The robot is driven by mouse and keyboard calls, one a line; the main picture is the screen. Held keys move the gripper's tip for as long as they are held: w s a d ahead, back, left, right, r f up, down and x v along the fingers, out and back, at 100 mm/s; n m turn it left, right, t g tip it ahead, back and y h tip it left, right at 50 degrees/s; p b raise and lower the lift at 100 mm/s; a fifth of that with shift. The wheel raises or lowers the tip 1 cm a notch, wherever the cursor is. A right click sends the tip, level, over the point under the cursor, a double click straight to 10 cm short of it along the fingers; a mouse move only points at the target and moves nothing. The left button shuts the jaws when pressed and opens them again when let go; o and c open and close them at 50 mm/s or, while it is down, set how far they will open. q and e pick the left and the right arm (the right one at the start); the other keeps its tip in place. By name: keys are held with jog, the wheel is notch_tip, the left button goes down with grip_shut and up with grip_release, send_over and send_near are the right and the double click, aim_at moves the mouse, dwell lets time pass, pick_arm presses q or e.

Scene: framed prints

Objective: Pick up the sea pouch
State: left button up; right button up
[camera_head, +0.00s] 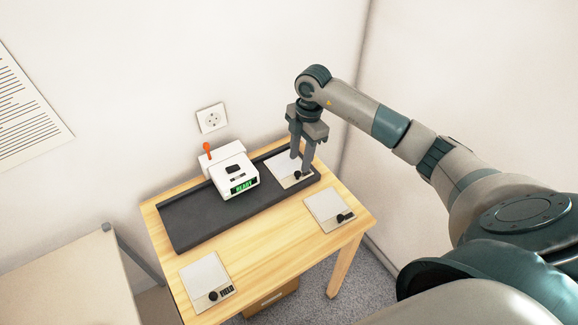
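Three pale flat square pouches with small dark marks show in the head view. One pouch (284,172) lies at the right end of the dark tray. Another pouch (325,206) lies on the bare wood at the right, and a third pouch (200,274) lies at the front left. The pictures on them are too small to tell which is the sea pouch. My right gripper (300,165) points down over the pouch on the tray, its two fingers apart with nothing seen between them. I cannot tell whether the fingertips touch the pouch. My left gripper is out of view.
A white machine (233,173) with a green READY display and an orange lever stands over the long dark tray (190,221) on the wooden table (262,254). Walls close in behind and at the right. The table's front middle is clear. A beige surface (60,285) stands at the left.

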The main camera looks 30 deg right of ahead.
aim_at(298, 173)
dwell(0.3)
jog(key=shift+a+f+p, duration=0.1)
jog(key=shift+f+p, duration=0.3)
jog(key=shift+f, duration=0.05)
notch_tip(298, 173, down, 3)
jog(key=shift+s+a+p, duration=0.1)
jog(key=shift+a+p, duration=0.05)
jog(key=shift+p, duration=0.65)
jog(key=shift+f, duration=0.7)
jog(key=shift+c, duration=0.7)
grip_shut()
